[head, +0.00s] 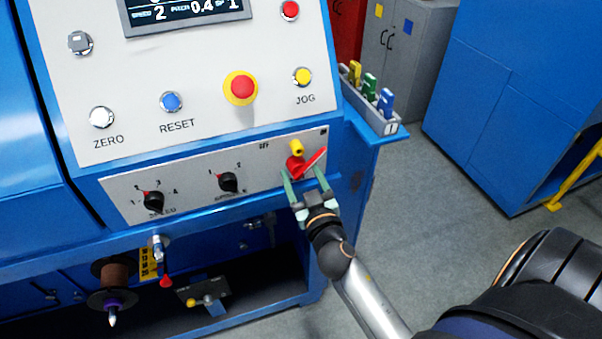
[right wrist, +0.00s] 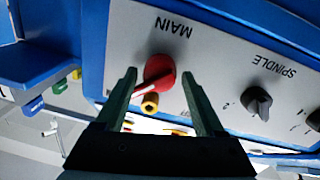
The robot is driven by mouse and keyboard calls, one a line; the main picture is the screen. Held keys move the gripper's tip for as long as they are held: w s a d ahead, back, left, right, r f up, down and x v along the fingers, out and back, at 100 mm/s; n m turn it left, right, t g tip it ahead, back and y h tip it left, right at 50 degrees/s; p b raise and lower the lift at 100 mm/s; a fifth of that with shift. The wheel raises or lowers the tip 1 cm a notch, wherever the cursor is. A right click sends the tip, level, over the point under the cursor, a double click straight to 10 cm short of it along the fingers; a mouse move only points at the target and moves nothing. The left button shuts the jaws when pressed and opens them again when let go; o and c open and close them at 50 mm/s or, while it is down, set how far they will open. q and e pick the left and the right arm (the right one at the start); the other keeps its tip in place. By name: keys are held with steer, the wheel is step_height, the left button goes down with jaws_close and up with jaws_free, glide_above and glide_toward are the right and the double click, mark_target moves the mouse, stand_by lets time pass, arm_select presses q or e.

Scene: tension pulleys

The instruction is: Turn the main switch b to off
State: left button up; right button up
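The main switch (head: 296,165) is a red rotary handle at the right end of the lower grey panel. Its red bar slants to the upper right, toward the ON mark; the OFF mark is at the upper left. A small yellow cylinder sits just above it. In the right wrist view the switch (right wrist: 160,70) shows upside down under the label MAIN. My right gripper (head: 303,174) is open, with one finger on either side of the switch; it also shows in the right wrist view (right wrist: 159,75). I cannot tell whether the fingers touch it. My left gripper is not in view.
The speed knob (head: 153,202) and spindle knob (head: 228,182) are left of the switch. Above are a red emergency button (head: 242,87) and a yellow jog button (head: 302,76). A grey tray (head: 378,121) with coloured tags juts out at the right. Open floor lies beyond.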

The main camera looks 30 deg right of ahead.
jaws_close()
stand_by(0.3)
steer(key=shift+r, duration=0.1)
